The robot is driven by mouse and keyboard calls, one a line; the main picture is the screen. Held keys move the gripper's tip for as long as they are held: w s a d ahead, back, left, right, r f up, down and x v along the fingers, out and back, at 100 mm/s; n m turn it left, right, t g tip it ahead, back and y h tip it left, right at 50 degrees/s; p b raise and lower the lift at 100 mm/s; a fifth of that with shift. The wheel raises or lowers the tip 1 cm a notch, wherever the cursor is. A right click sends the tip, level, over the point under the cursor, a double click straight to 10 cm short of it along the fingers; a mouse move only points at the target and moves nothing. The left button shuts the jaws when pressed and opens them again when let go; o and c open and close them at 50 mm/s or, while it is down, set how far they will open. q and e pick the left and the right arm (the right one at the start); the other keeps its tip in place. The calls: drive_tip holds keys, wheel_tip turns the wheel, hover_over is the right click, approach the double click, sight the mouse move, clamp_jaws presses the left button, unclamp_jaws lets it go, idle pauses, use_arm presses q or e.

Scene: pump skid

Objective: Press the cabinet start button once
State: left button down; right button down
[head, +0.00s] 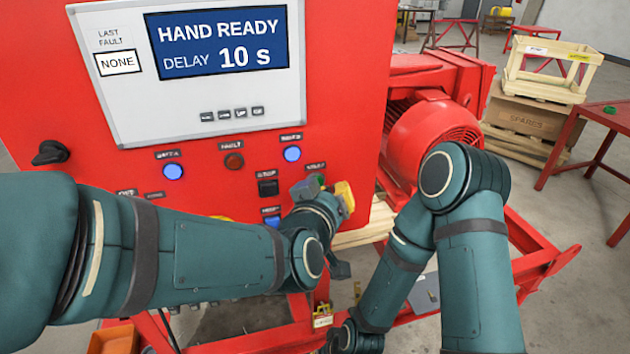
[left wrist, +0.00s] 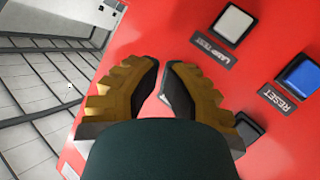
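The red cabinet (head: 345,60) fills the left of the head view, its display reading HAND READY, DELAY 10 s. The green start button (head: 319,179) sits right of the black stop button (head: 268,188), partly covered by my left gripper (head: 328,188). That gripper's yellow fingers are at the panel beside the button; I cannot tell whether they touch it. In the left wrist view its fingertips (left wrist: 163,68) are nearly together, with nothing visibly held, and hide the start button. The stop button (left wrist: 249,126) shows beside the right finger.
The blue reset button (left wrist: 300,75) and white lamp test button (left wrist: 234,23) are close by on the panel. A red motor (head: 430,125) stands right of the cabinet, behind my right arm. A wooden crate (head: 550,70) and red table (head: 600,115) stand farther right.

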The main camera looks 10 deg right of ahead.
use_arm(q)
drive_tip(key=shift+w, duration=0.1)
idle(0.3)
drive_tip(key=shift+w, duration=0.35)
drive_tip(key=shift+w+b, duration=0.35)
drive_tip(key=shift+w, duration=0.05)
idle(0.7)
drive_tip(key=shift+s, duration=0.85)
drive_tip(key=shift+s, duration=0.1)
drive_tip(key=s+p, duration=0.1)
drive_tip(key=s, duration=0.3)
drive_tip(key=shift+s+p, duration=0.3)
drive_tip(key=shift+s, duration=0.1)
idle(0.6)
